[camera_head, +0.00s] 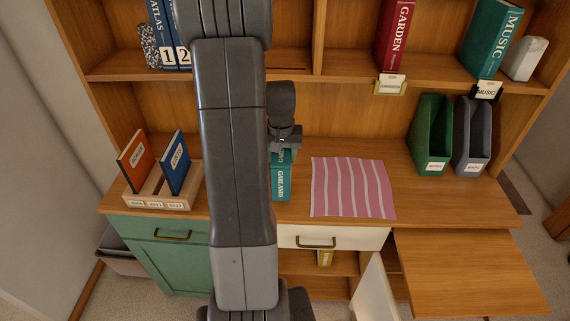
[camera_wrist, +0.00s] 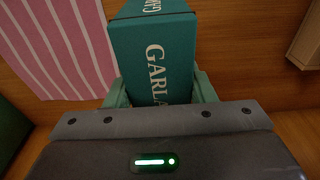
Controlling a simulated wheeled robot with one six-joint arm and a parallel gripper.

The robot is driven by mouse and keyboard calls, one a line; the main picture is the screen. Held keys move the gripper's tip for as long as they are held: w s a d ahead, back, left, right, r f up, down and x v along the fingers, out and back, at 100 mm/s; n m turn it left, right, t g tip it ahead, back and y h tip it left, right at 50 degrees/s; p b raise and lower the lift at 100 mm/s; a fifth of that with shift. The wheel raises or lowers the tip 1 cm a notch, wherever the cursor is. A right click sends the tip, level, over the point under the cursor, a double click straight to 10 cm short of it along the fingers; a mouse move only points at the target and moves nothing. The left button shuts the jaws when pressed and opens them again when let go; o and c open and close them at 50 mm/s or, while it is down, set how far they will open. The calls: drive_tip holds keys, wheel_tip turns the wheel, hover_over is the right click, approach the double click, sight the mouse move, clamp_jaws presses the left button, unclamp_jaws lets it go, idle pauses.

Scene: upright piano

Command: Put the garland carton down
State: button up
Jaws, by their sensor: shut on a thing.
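The garland carton (camera_head: 281,187) is a teal box with white lettering, just left of the pink striped cloth, over the desk top near its front edge. My gripper (camera_head: 284,157) is shut on it from behind and above. In the wrist view the carton (camera_wrist: 153,55) sits between the green finger pads of my gripper (camera_wrist: 160,90). I cannot tell whether its underside touches the desk. My arm hides part of the desk to its left.
The pink striped cloth (camera_head: 350,188) lies flat on the desk (camera_head: 415,205). A wooden sorter (camera_head: 160,195) with two books stands left. Green (camera_head: 431,137) and grey (camera_head: 472,140) file holders stand right. A shelf (camera_head: 345,66) with books runs above. A leaf (camera_head: 470,270) juts out at front right.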

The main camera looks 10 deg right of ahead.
drive_tip(key=shift+f, duration=1.7)
drive_tip(key=shift+f, duration=0.2)
drive_tip(key=o, duration=1.5)
drive_tip(key=shift+r, duration=0.1)
drive_tip(key=shift+o, duration=0.2)
